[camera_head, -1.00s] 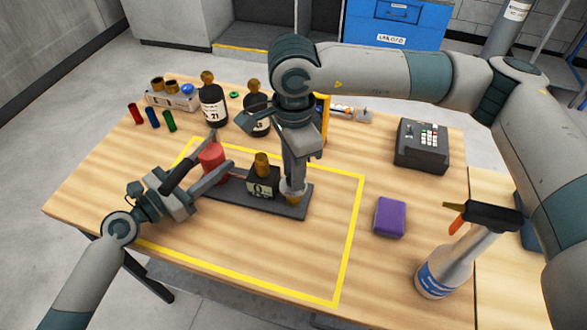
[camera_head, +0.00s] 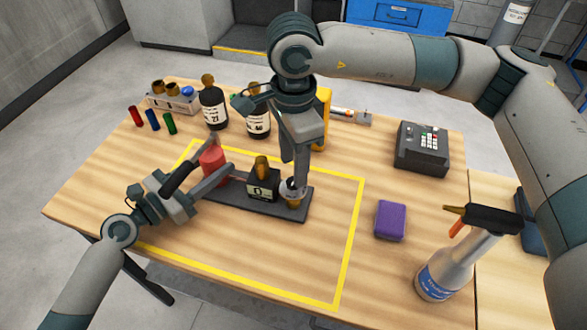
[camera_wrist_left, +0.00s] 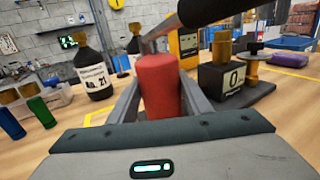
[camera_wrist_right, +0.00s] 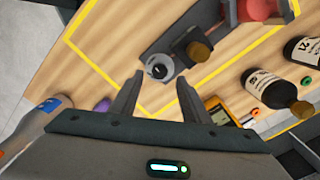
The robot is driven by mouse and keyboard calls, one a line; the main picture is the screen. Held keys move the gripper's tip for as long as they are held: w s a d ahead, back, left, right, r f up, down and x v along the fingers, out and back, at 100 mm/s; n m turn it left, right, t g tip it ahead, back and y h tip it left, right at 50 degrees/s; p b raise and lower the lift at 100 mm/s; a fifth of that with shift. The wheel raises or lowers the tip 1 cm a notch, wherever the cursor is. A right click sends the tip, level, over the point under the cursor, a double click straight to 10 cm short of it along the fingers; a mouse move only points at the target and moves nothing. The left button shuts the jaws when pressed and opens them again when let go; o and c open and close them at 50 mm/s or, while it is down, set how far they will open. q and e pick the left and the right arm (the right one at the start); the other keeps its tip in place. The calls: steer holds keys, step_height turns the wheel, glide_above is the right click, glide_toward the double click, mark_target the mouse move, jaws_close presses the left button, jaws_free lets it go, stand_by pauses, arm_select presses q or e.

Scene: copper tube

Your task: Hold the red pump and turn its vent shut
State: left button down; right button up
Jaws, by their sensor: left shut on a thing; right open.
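The pump has a red cylinder (camera_head: 213,162) on a dark base plate (camera_head: 235,201), with a black gauge box (camera_head: 262,185) topped in brass beside it. A round grey vent fitting (camera_wrist_right: 160,68) with brass at its foot is at the plate's other end. My left gripper (camera_head: 217,157) is shut on the red cylinder, a finger on each side; the left wrist view shows the cylinder (camera_wrist_left: 158,88) upright between the fingers. My right gripper (camera_wrist_right: 160,80) is open and points down at the vent, which shows between its fingertips. Contact there cannot be told.
Two dark bottles (camera_head: 213,108) (camera_head: 257,122), a yellow meter (camera_head: 321,118) and a vial rack (camera_head: 174,101) stand behind. A purple sponge (camera_head: 391,220), a spray bottle (camera_head: 450,265) and a keypad device (camera_head: 421,147) are at right. Yellow tape (camera_head: 349,245) frames clear table in front.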

step_height(320, 180, up, 8)
steer(key=shift+r, duration=0.2)
stand_by(0.4)
arm_select(q)
steer(key=c, duration=0.9)
jaws_free()
steer(key=shift+s+a, duration=0.1)
steer(key=v, duration=1.1)
steer(key=shift+s+a, duration=0.25)
steer(key=shift+a, duration=0.05)
steer(key=shift+s, duration=0.1)
arm_select(e)
steer(key=shift+s, duration=0.15)
